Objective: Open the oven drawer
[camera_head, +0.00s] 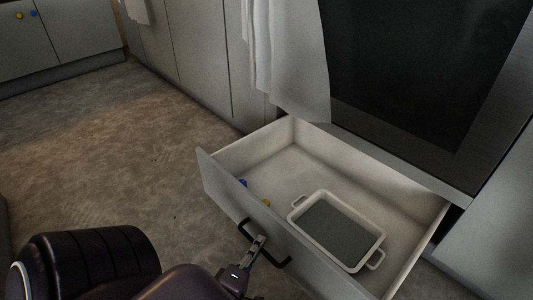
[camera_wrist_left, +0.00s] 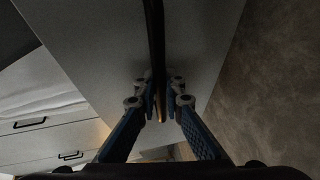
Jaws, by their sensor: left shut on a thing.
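The oven drawer (camera_head: 315,160) is pulled out below the dark oven door (camera_head: 410,70) in the head view. A white baking dish with two handles (camera_head: 337,229) sits inside it, toward the right. The black bar handle (camera_head: 278,260) is on the drawer's front panel. My left gripper (camera_head: 256,248) is shut on this handle, and the left wrist view shows the fingers (camera_wrist_left: 160,100) closed around the dark handle bar (camera_wrist_left: 155,45). My right gripper is not in view.
A white cloth (camera_head: 290,60) hangs at the left of the oven door. Cabinets (camera_head: 195,50) stand to the left. The brown floor (camera_head: 130,150) left of the drawer is clear. Small blue and yellow knobs (camera_head: 243,183) show by the drawer's front panel.

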